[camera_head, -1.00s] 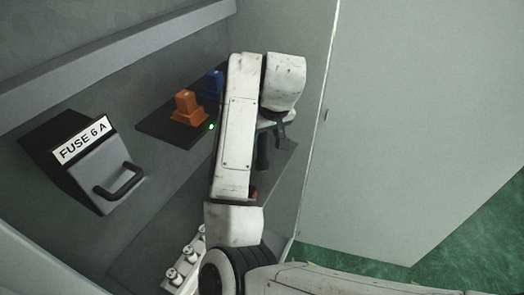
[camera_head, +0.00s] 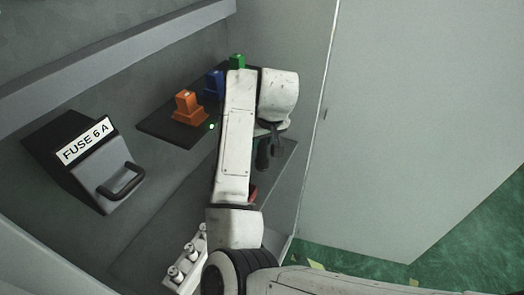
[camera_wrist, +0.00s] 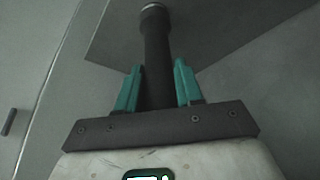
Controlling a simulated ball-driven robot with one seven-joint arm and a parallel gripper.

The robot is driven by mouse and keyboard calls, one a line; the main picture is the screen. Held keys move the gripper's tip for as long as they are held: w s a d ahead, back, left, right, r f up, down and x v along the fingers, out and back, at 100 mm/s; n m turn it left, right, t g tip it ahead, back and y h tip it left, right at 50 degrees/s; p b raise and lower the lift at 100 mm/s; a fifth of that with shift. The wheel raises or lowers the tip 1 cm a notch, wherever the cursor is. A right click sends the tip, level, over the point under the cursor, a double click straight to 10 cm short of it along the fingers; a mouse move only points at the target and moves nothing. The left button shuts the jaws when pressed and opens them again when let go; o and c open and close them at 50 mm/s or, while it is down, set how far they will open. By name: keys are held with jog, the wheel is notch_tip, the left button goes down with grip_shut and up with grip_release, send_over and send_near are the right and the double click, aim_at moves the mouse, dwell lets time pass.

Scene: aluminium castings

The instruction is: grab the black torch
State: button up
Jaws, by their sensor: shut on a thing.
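The black torch (camera_wrist: 156,45) stands out between the two teal fingers of my gripper (camera_wrist: 158,88) in the wrist view. It is a dark cylinder with a pale ring at its far end. The fingers are shut on it, one on each side. In the head view the torch (camera_head: 262,155) is a dark shape just below my wrist, partly hidden by my arm. My gripper's fingers are mostly hidden there. I cannot tell from the pictures whether the torch still touches a surface.
A dark shelf (camera_head: 160,129) holds an orange object (camera_head: 188,108), a blue one (camera_head: 213,84) and a green one (camera_head: 237,61). A fuse box (camera_head: 83,160) with a handle is at left. White cylindrical parts (camera_head: 180,268) stand low, near my arm. A cabinet panel (camera_head: 420,110) stands at right.

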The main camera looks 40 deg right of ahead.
jog(key=shift+c, duration=1.4)
grip_shut()
jog(key=shift+r, duration=0.1)
